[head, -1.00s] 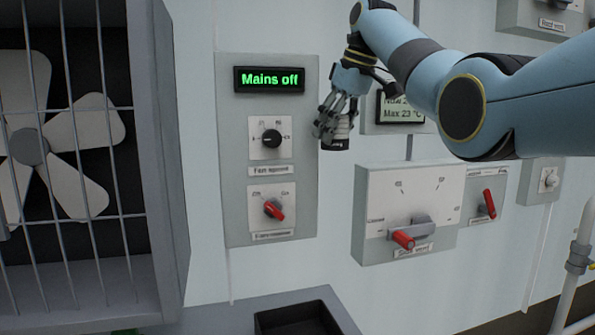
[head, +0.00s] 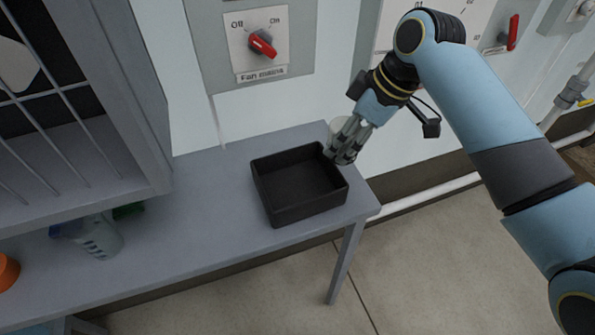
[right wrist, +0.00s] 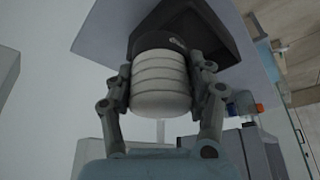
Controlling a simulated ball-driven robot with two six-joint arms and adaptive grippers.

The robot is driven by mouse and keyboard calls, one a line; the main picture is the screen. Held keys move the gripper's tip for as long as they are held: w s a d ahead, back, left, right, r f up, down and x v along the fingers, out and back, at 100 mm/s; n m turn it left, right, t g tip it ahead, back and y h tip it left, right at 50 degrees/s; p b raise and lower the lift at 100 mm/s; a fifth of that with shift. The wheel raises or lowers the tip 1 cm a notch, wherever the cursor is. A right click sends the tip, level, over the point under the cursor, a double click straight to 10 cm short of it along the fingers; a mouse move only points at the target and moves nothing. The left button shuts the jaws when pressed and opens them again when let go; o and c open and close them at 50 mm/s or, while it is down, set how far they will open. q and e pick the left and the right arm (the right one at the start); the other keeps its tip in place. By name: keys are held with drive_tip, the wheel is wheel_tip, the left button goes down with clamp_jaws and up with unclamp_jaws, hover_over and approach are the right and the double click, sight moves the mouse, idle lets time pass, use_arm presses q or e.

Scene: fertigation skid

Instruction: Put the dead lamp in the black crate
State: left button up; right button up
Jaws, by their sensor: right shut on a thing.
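The black crate (head: 290,215) is an open, shallow box on the grey bench; its visible inside looks empty. My right gripper (head: 345,150) is at the crate's back right corner. It is shut on the dead lamp (head: 339,127), which is mostly hidden behind the fingers in the head view. In the right wrist view the lamp (right wrist: 160,85) is a white ribbed cylinder with a black end, between the two fingers (right wrist: 160,95). The dark crate (right wrist: 225,35) shows behind it. I cannot tell the gap between lamp and crate. My left gripper is not in view.
The grey bench (head: 190,210) ends just right of the crate. A caged fan housing (head: 150,150) stands at left. A clear container (head: 98,238) and an orange item (head: 6,272) are on the bench at left. A panel with a red switch (head: 262,43) is above.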

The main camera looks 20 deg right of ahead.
drive_tip(key=a+f, duration=0.1)
drive_tip(key=a, duration=0.1)
drive_tip(key=w+a+f, duration=0.1)
drive_tip(key=a+f, duration=0.1)
drive_tip(key=a, duration=0.1)
drive_tip(key=a+f, duration=0.1)
drive_tip(key=a, duration=0.1)
drive_tip(key=shift+w+a+f, duration=0.2)
drive_tip(key=shift+a, duration=0.1)
drive_tip(key=shift+a+f, duration=0.2)
drive_tip(key=shift+a, duration=0.05)
drive_tip(key=shift+a+f, duration=0.15)
drive_tip(key=shift+f, duration=0.15)
wheel_tip(320, 180, down, 3)
drive_tip(key=shift+f, duration=0.2)
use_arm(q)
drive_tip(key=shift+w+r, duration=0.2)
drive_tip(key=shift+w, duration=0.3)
use_arm(e)
drive_tip(key=shift+f, duration=0.1)
drive_tip(key=o, duration=1.2)
drive_tip(key=shift+f, duration=0.1)
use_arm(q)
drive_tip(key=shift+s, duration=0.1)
use_arm(e)
drive_tip(key=shift+o, duration=0.2)
